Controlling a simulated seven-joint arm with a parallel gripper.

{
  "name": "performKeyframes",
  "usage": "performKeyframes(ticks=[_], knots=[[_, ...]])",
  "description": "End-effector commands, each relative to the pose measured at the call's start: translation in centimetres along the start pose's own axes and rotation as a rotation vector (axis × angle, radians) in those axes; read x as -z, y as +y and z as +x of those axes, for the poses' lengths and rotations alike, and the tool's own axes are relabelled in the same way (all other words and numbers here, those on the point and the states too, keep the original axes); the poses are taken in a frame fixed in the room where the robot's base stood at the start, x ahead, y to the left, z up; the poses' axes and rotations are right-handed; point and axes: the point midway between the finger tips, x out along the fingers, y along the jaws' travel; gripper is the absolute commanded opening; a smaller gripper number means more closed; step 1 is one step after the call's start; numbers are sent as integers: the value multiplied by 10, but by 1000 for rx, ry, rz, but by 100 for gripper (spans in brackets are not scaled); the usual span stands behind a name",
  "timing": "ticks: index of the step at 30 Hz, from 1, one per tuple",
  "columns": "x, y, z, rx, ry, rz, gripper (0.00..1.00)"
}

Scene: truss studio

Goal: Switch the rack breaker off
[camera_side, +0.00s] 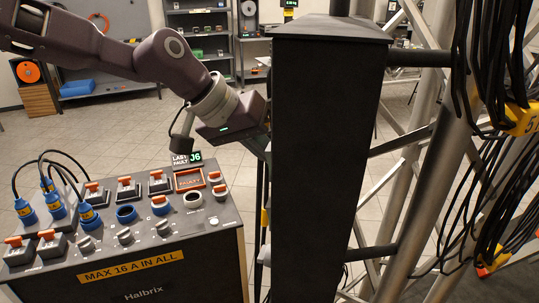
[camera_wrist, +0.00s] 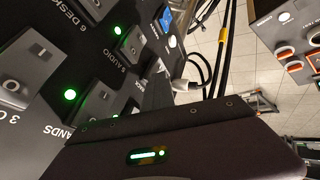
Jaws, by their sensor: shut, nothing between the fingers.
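A dark breaker panel (camera_wrist: 72,50) fills the upper left of the wrist view. It carries grey rocker switches, among them one by the label "5 AUDIO" (camera_wrist: 132,44) and one by "6 DESK" (camera_wrist: 96,8). Green lamps glow beside several switches. In the side view, my gripper (camera_side: 264,150) is beside the tall black cabinet (camera_side: 325,150), whose switch face is hidden.
A console (camera_side: 150,255) with blue plugs, cables and orange switches stands at the lower left, below my arm. Metal truss tubes (camera_side: 415,165) and hanging black cables (camera_side: 480,50) crowd the right.

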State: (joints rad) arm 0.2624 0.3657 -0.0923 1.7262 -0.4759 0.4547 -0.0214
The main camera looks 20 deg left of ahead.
Motion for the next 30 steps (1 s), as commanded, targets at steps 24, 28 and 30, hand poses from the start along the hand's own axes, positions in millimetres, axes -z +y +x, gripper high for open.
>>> performKeyframes(ticks=[24, 28, 30], knots=[[9, -7, -22, 1, 2, -4, 0], [11, -27, -42, 0, 5, -2, 0], [11, -20, -60, -2, 5, 2, 0]])
